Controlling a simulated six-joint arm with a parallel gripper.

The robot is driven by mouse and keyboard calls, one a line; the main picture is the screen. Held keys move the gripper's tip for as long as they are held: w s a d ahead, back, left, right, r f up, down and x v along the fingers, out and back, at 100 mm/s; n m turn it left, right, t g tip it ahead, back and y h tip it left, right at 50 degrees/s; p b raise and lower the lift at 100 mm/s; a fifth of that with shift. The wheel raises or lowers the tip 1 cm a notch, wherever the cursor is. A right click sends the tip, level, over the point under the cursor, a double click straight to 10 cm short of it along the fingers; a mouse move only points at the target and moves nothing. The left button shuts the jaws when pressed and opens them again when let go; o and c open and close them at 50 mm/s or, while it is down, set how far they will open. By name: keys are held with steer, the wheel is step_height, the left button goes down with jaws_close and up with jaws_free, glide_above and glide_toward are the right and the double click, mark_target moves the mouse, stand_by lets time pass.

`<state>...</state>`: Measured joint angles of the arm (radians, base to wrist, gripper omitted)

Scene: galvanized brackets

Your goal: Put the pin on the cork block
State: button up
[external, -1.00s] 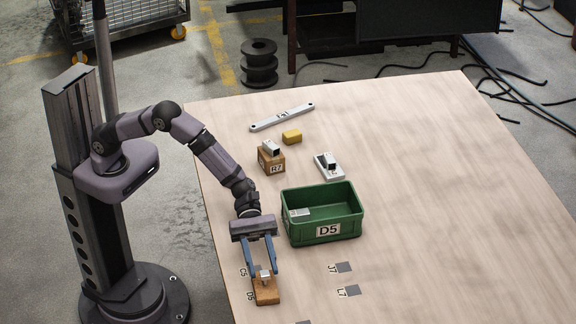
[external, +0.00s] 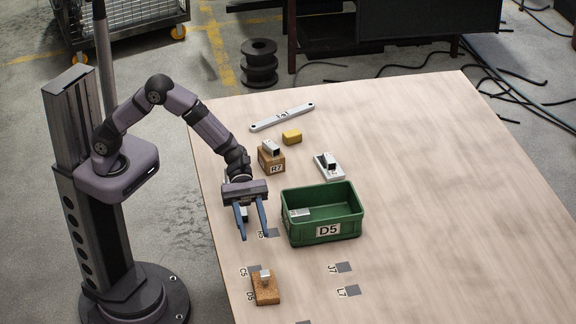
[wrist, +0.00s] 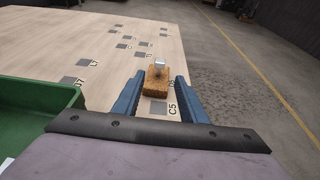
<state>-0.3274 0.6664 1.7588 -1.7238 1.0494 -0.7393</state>
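The cork block (external: 266,293), tan and speckled, lies on the table near its front left edge. A small silver metal piece (external: 265,275), seemingly the pin, rests on top of it. Both also show in the wrist view, the cork block (wrist: 156,83) and the silver piece (wrist: 158,66) beyond my fingertips. My gripper (external: 255,237) is open, its two blue fingers apart and nothing held between them. It hangs above the table behind the cork block, left of the green bin, clear of the silver piece.
A green bin (external: 325,241) labelled D5 stands right of my gripper with a pale part inside. Behind it are a brown R7 block (external: 272,167) bearing a metal part, a yellow block (external: 292,137), a grey bracket (external: 329,170) and a long bar (external: 283,117). The right side is clear.

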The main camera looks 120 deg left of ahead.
steer(key=shift+s+a, duration=0.1)
steer(key=shift+s, duration=0.05)
steer(key=s+d+f+m+g+y, duration=0.1)
steer(key=s+d+f+m+g, duration=0.2)
steer(key=s, duration=0.4)
steer(key=s+d+f+m+g+y, duration=0.1)
steer(key=s+m+g, duration=0.1)
steer(key=s+m, duration=0.35)
steer(key=s+d+f+m+g+y, duration=0.1)
steer(key=s+d+f+m+g, duration=0.2)
steer(key=s, duration=0.4)
steer(key=s+a+f+m+g+y, duration=0.1)
steer(key=s+a+m+y, duration=0.2)
steer(key=s+a+m, duration=0.2)
steer(key=s+a+f+m+g+y, duration=0.1)
steer(key=s+a+m+y, duration=0.3)
steer(key=s+m, duration=0.6)
steer(key=shift+s+a, duration=0.35)
steer(key=shift+s, duration=0.45)
steer(key=shift+m, duration=0.25)
